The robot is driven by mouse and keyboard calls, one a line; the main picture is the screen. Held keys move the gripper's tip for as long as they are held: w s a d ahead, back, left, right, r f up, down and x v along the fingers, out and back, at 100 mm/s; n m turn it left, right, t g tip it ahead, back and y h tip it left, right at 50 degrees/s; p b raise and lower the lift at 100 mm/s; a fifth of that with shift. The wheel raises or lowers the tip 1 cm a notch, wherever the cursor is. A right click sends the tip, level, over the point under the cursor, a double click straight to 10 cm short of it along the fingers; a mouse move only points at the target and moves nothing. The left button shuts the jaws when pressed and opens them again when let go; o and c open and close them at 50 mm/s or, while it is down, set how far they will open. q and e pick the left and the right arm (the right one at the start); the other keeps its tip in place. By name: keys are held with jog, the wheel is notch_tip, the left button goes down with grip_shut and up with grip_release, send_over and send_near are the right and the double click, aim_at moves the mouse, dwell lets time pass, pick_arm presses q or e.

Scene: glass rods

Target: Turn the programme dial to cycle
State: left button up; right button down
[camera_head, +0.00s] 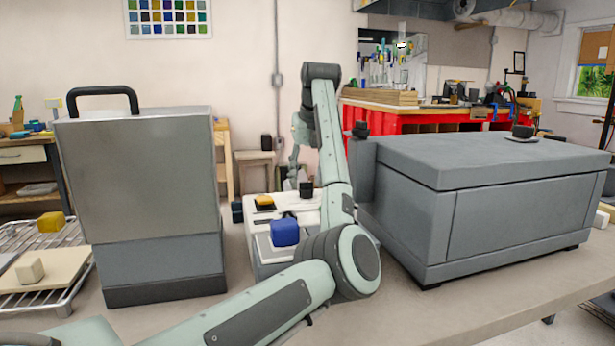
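My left arm comes in from the lower left, bends at a large joint and rises in front of the middle of the bench. A black round knob (523,131) sits on a flat plate on top of the large grey cabinet (520,220). A smaller black knob (360,130) tops the narrow grey housing at its left end. A black cylinder (306,188) stands among low pale units. No markings are readable, so I cannot tell which is the programme dial.
A tall grey box (150,180) with a black handle stands left. A blue block (285,232) and a yellow piece (264,201) sit on the low units between box and cabinet. A wire rack (75,285) is far left. The bench front right is clear.

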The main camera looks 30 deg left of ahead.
pick_arm(q)
grip_shut()
